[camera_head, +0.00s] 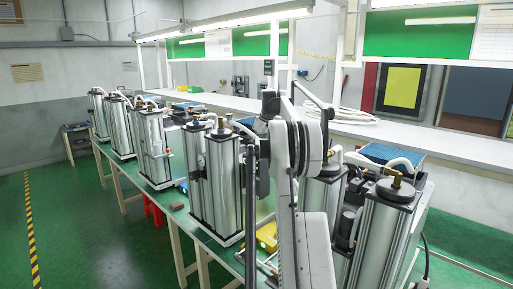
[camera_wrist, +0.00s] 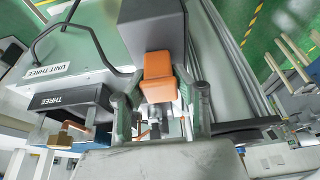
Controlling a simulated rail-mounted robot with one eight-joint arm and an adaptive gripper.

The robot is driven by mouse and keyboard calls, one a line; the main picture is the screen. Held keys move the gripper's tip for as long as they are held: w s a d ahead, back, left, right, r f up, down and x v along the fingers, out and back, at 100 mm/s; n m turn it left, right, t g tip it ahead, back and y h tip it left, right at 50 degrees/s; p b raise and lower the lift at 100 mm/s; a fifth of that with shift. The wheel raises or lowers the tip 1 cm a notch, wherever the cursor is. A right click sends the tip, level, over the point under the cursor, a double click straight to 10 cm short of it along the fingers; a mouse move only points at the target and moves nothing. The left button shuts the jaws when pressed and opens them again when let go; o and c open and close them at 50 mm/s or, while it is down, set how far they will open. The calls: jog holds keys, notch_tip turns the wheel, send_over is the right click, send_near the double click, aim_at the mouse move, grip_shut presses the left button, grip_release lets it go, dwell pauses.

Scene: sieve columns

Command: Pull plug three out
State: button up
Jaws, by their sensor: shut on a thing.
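In the wrist view, an orange plug (camera_wrist: 158,72) lies between the two fingers of my gripper (camera_wrist: 161,92), which is shut on it. The plug's far end meets a dark grey block (camera_wrist: 152,25); I cannot tell how deep it sits. A black box (camera_wrist: 68,100) marked THREE stands to the left, beside a plate marked UNIT THREE (camera_wrist: 47,73). In the head view, my arm hides the plug and the gripper.
A black bent tube or cable (camera_wrist: 72,27) runs left of the block. Brass fittings (camera_wrist: 65,134) sit at lower left. In the head view, silver sieve columns (camera_head: 215,180) line the green bench on both sides of my arm. The floor at left is clear.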

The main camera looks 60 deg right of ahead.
grip_shut()
jog(key=shift+r+p, duration=1.05)
jog(key=shift+r, duration=0.4)
jog(key=o, duration=0.7)
grip_release()
jog(key=v, duration=1.2)
jog(key=shift+a, duration=0.1)
